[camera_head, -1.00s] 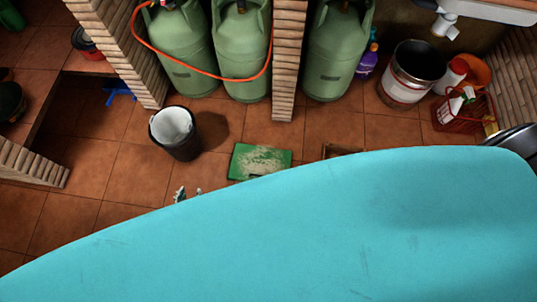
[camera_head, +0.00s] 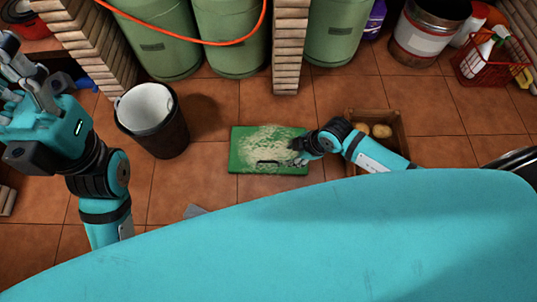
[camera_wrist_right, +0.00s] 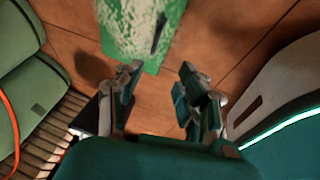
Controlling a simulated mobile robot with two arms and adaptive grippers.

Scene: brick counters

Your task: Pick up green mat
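The green mat (camera_head: 242,163) lies flat on the tiled floor in the middle of the head view. It has a pale, worn patch and a dark slot or strip near its lower edge. It also shows at the top of the right wrist view (camera_wrist_right: 150,50), beyond the fingertips. My right gripper (camera_head: 299,150) is at the mat's right edge in the head view. In the right wrist view its fingers (camera_wrist_right: 159,78) are spread with nothing between them. My left gripper (camera_head: 22,80) is raised at the far left, away from the mat, with its fingers apart.
A dark bucket with a white liner (camera_head: 165,135) stands left of the mat. A wooden crate of potatoes (camera_head: 395,122) is to the right, partly behind my right arm. Green gas cylinders (camera_head: 228,40), a brick pillar (camera_head: 290,60), a metal can (camera_head: 420,38) and a red basket (camera_head: 490,65) line the back.

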